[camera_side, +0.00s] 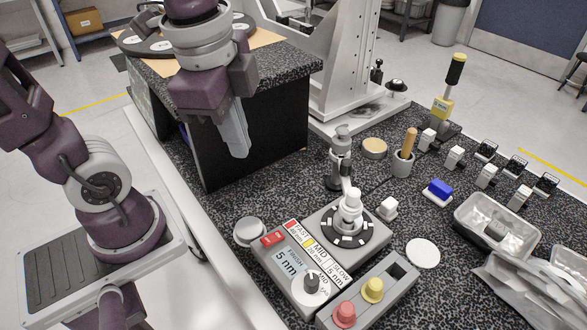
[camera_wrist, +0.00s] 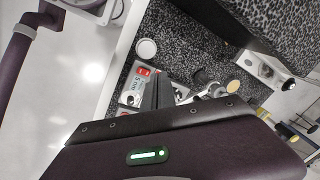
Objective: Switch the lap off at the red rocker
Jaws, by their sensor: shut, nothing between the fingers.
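The red rocker (camera_side: 273,239) sits on the upper left corner of the lap's grey control panel (camera_side: 295,268), beside a "5 nm" label and a white dial. It also shows in the wrist view as a small red patch (camera_wrist: 142,71). Whether it is pressed on or off is too small to tell. The lap's dark round plate (camera_side: 348,229) stands behind the panel. My gripper (camera_side: 237,153) is shut and empty, pointing down in the air, above and behind the rocker and apart from it. In the wrist view its dark fingers (camera_wrist: 158,90) cover part of the panel.
A round silver lid (camera_side: 249,231) lies just left of the rocker. A grey box with red and yellow knobs (camera_side: 372,290) stands in front. A jointed post (camera_side: 340,155) stands behind the lap.

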